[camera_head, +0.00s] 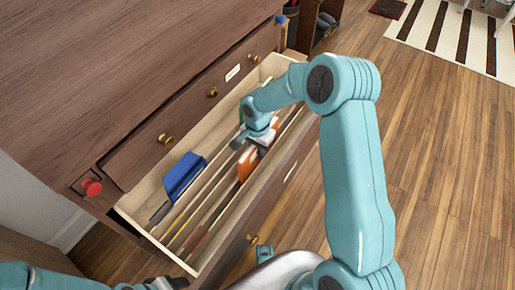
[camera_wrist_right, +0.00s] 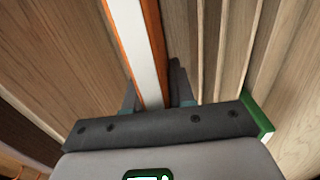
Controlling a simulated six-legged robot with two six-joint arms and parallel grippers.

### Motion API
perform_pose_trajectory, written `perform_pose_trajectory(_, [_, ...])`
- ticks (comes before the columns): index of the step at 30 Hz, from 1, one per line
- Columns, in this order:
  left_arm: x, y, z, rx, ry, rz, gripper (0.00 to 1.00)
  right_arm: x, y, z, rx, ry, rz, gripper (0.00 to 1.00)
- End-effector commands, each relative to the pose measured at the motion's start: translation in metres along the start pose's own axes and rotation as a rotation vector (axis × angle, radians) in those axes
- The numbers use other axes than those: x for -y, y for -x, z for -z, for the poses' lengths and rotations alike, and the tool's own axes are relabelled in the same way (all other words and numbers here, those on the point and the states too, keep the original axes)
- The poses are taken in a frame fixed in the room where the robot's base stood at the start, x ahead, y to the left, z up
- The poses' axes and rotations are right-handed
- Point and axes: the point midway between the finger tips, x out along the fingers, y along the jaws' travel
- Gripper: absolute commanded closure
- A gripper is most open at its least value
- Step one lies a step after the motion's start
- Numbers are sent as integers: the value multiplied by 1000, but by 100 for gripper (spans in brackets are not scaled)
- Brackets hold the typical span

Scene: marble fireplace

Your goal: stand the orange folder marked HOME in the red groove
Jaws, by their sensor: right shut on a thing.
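The orange folder (camera_head: 247,164) is in the open drawer, with a white edge facing up in the right wrist view (camera_wrist_right: 143,45). My right gripper (camera_head: 257,146) reaches down into the drawer and is shut on the orange folder. Its fingers (camera_wrist_right: 155,102) lie on both sides of the folder in the wrist view. The HOME mark cannot be read. A reddish strip (camera_head: 196,241), perhaps the red groove, shows at the drawer's near end; I cannot tell whether the folder is in line with it. My left gripper (camera_head: 172,283) is at the bottom edge, its jaws unclear.
The drawer (camera_head: 152,240) has several long dividers. A blue folder (camera_head: 182,175) leans at its left side. A green thing (camera_head: 241,115) is beyond my right gripper, and a green edge (camera_wrist_right: 257,116) shows beside it in the wrist view. The wooden floor (camera_head: 440,150) at right is clear.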

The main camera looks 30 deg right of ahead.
Motion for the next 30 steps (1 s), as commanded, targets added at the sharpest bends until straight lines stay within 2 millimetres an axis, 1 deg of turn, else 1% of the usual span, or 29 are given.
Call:
perform_pose_trajectory(3, [2,-5,0,0,0,0,40,0,-5,0,0,0,1,100])
perform_pose_trajectory(30, [11,-30,1,0,0,0,40,0,-30,0,-1,0,1,100])
